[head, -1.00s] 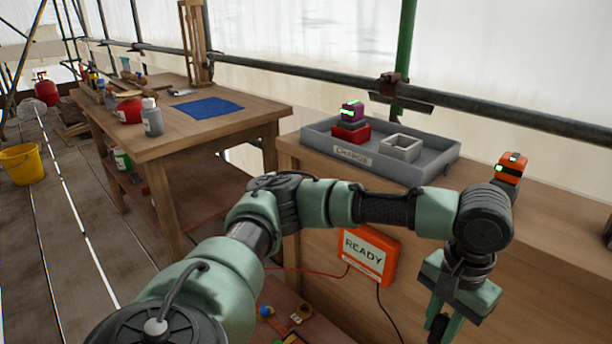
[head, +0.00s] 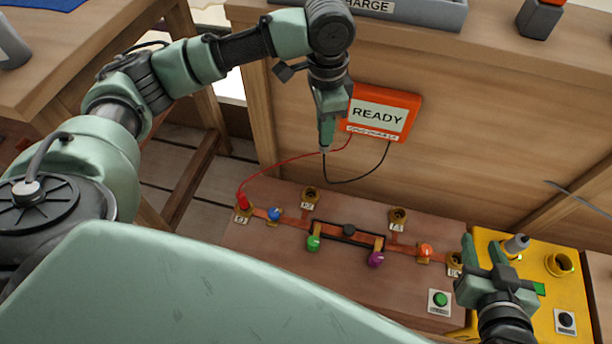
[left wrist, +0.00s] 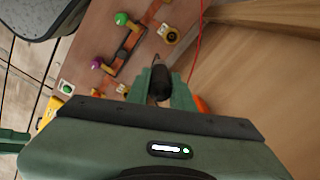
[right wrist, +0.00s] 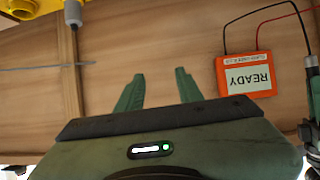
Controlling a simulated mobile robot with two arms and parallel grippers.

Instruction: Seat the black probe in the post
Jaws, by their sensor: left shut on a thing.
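My left gripper (head: 326,148) is shut on the black probe (left wrist: 160,83), in the air above the wooden board (head: 290,275), left of the orange READY meter (head: 380,112). The probe sits between the fingers in the left wrist view and is mostly hidden in the head view. A black lead runs from it to the meter. The red probe (head: 242,201) stands in a brass post at the board's left end. Other brass posts are at the back (head: 311,195), right of it (head: 397,217), and at the right end (head: 455,262). My right gripper (right wrist: 160,77) is open and empty.
Coloured knobs and a dark bar lie along the board's copper strip, with a green button (head: 440,299) at front right. A yellow box (head: 570,292) with a grey plug (head: 517,243) is beside my right gripper. A wooden panel stands behind.

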